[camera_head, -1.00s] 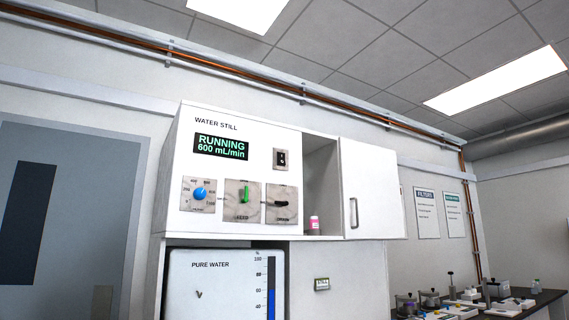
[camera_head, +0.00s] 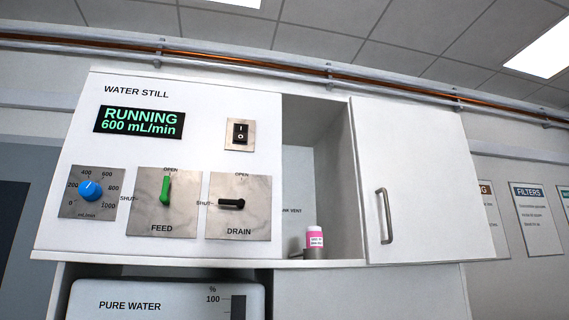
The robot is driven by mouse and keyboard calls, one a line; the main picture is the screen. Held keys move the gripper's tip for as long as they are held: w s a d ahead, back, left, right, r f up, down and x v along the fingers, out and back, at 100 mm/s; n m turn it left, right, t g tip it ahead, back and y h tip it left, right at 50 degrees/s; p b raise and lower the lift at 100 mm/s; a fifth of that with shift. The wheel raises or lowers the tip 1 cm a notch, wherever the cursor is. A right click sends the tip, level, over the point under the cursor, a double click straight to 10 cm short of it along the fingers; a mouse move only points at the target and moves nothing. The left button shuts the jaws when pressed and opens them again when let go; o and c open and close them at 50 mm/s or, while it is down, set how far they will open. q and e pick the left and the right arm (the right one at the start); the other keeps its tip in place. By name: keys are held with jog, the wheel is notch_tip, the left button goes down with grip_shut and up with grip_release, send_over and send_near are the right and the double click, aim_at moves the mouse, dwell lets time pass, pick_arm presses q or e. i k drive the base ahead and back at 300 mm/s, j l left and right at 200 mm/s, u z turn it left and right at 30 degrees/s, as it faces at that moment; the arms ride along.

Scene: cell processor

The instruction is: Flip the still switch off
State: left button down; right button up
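The water still (camera_head: 220,95) is a white wall unit straight ahead in the head view. Its rocker switch (camera_head: 240,133) is black, marked I above and O below, on a small plate at the panel's upper right. Which side is pressed in is too small to tell. The display (camera_head: 139,122) reads RUNNING 600 mL/min. Below are a blue dial (camera_head: 91,190), a green FEED lever (camera_head: 166,189) pointing up at OPEN, and a black DRAIN lever (camera_head: 232,203) pointing left at SHUT. Neither of my grippers shows in the head view.
A sliding or hinged white door (camera_head: 420,180) with a grey handle (camera_head: 384,216) stands right of an open compartment holding a pink-labelled bottle (camera_head: 314,241). A PURE WATER gauge panel (camera_head: 165,302) is below. Wall posters (camera_head: 535,218) hang at the right.

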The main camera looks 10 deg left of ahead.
aim_at(241, 130)
jog(key=i+l, duration=0.25)
jog(key=i+l+u, duration=0.1)
jog(key=i+l, duration=0.15)
jog(key=l, duration=0.2)
jog(key=i+l+u, duration=0.1)
jog(key=i+l, duration=0.15)
jog(key=l, duration=0.15)
